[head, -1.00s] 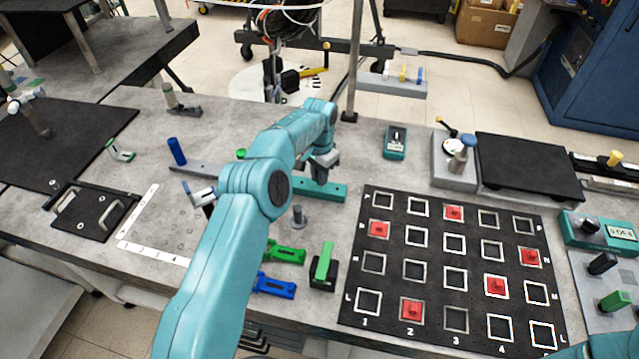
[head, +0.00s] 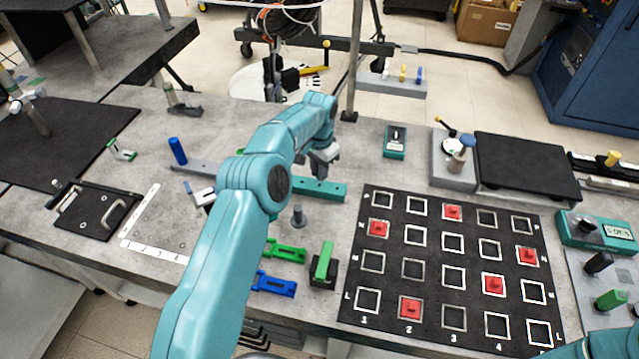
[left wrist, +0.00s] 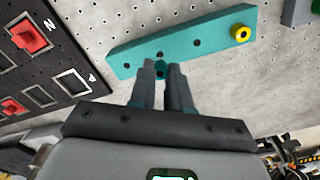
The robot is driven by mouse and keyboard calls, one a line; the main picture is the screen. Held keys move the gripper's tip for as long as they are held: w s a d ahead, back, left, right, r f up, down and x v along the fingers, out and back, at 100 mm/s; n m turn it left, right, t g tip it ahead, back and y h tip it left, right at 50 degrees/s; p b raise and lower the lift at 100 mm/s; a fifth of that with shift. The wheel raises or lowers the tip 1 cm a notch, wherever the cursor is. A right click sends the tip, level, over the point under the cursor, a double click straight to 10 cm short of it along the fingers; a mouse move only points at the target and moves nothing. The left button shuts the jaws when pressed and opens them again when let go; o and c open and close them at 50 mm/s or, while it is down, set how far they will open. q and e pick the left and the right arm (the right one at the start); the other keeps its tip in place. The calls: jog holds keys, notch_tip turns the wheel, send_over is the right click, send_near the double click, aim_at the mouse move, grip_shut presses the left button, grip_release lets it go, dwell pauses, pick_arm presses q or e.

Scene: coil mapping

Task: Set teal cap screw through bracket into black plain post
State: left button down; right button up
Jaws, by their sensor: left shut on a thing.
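My left gripper (head: 322,168) is over the teal bar-shaped bracket (head: 325,191) in the middle of the bench. In the left wrist view, its two dark fingers (left wrist: 162,68) are close together on a small teal piece, seemingly the teal cap screw (left wrist: 161,66). The fingers hide most of it. The bracket (left wrist: 200,38) lies beyond the fingertips, with dark holes along it and a yellow ring at its right end. I cannot tell whether the screw is in a hole or above one. I cannot make out a black plain post. My right gripper is not in view.
A grey post (head: 298,215) stands just in front of the bracket. Green (head: 287,251) and blue (head: 275,285) parts and a black block with a green top (head: 323,268) lie nearer. A black grid mat (head: 385,335) with red pieces lies to the right.

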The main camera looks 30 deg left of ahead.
pick_arm(q)
jog(key=shift+r, duration=0.1)
jog(key=shift+r+p, duration=1.35)
jog(key=shift+r, duration=0.4)
jog(key=shift+w+f, duration=0.1)
